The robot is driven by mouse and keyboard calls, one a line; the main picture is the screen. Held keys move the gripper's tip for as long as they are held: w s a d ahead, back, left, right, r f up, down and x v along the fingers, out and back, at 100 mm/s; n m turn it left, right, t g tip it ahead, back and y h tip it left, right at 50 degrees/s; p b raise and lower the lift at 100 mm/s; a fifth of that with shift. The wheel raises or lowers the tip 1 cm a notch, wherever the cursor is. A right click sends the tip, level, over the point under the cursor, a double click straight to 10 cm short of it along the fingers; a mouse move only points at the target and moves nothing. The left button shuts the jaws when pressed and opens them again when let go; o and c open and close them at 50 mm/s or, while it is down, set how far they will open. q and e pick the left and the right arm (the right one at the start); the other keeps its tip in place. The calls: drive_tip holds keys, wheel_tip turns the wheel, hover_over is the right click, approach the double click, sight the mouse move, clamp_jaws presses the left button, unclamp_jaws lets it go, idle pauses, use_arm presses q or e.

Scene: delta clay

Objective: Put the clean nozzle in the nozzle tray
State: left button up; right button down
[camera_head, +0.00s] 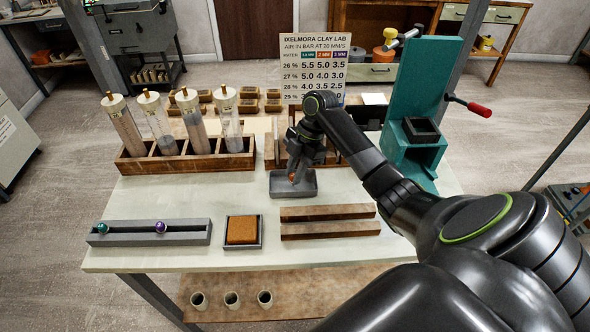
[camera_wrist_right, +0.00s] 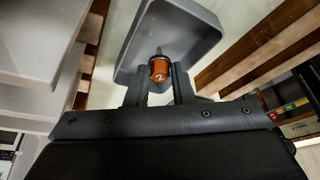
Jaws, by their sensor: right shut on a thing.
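My right gripper (camera_head: 297,174) is shut on an orange nozzle (camera_wrist_right: 159,70) marked 2, with its grey tip pointing away from the wrist camera. They are over a small grey square dish (camera_head: 279,190), which also shows in the wrist view (camera_wrist_right: 197,20); I cannot tell whether the nozzle touches it. A long grey nozzle tray (camera_head: 128,239) lies at the front left of the table. It holds a teal nozzle (camera_head: 103,228) at its left end and a purple nozzle (camera_head: 160,227) right of the middle, with bare stretches of groove. My left gripper is not in view.
A brown sponge (camera_head: 242,230) sits in a square holder beside the tray. Wooden rails (camera_head: 329,230) lie to its right. A wooden rack (camera_head: 134,166) of clear tubes stands behind left, a teal press (camera_head: 419,100) behind right. Bare tabletop (camera_head: 200,200) lies between dish and tray.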

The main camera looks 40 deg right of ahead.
drive_tip(key=c, duration=1.2)
unclamp_jaws()
drive_tip(key=shift+o, duration=0.2)
drive_tip(key=shift+r, duration=0.1)
drive_tip(key=p+v, duration=1.2)
drive_tip(key=v, duration=0.5)
drive_tip(key=shift+p, duration=0.35)
drive_tip(key=shift+d, duration=0.1)
